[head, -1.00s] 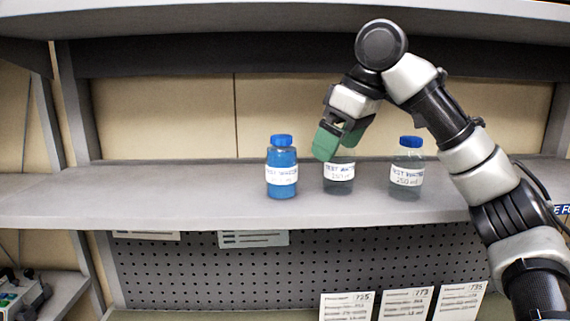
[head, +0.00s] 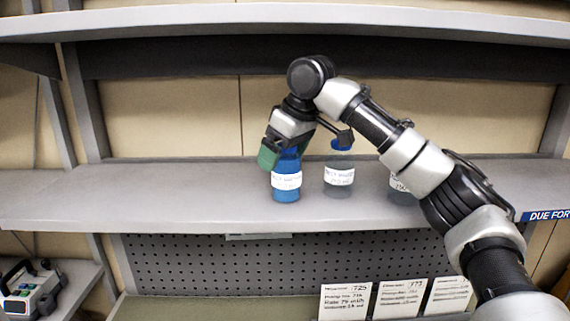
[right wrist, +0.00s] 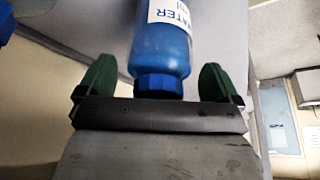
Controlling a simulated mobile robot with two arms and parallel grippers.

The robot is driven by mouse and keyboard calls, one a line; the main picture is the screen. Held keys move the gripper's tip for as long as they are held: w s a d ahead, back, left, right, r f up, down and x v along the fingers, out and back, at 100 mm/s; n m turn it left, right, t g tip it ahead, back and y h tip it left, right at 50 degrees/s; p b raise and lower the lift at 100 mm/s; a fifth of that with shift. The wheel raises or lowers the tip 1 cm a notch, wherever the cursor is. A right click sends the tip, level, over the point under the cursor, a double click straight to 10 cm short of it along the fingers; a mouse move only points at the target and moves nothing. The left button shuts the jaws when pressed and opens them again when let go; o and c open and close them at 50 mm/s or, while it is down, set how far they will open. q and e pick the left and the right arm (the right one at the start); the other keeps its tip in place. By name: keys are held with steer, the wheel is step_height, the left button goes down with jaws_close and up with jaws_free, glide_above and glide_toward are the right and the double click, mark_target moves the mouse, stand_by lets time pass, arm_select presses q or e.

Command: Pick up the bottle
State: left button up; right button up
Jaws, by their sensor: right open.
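A blue-filled bottle (head: 286,182) with a white label stands upright on the shelf, the leftmost of three bottles in the head view. It also shows in the right wrist view (right wrist: 160,50), its blue cap between the fingers. My right gripper (head: 282,158) is at the top of this bottle. Its green fingers are open, one on each side of the cap with gaps visible in the right wrist view (right wrist: 158,85). The middle bottle (head: 339,180) is dark and clear with a blue cap. The right bottle (head: 399,187) is mostly hidden behind my right arm. My left gripper is not in view.
The bottles stand on a grey shelf (head: 150,200) with free room to the left. An upper shelf (head: 200,22) runs above my arm. Paper cards (head: 345,301) stand below, and a pump device (head: 30,288) sits on a lower shelf at left.

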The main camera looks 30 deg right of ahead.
steer(key=shift+d+f, duration=0.1)
steer(key=shift+f, duration=0.05)
steer(key=shift+s+d, duration=0.1)
steer(key=shift+c, duration=0.3)
steer(key=c, duration=1.1)
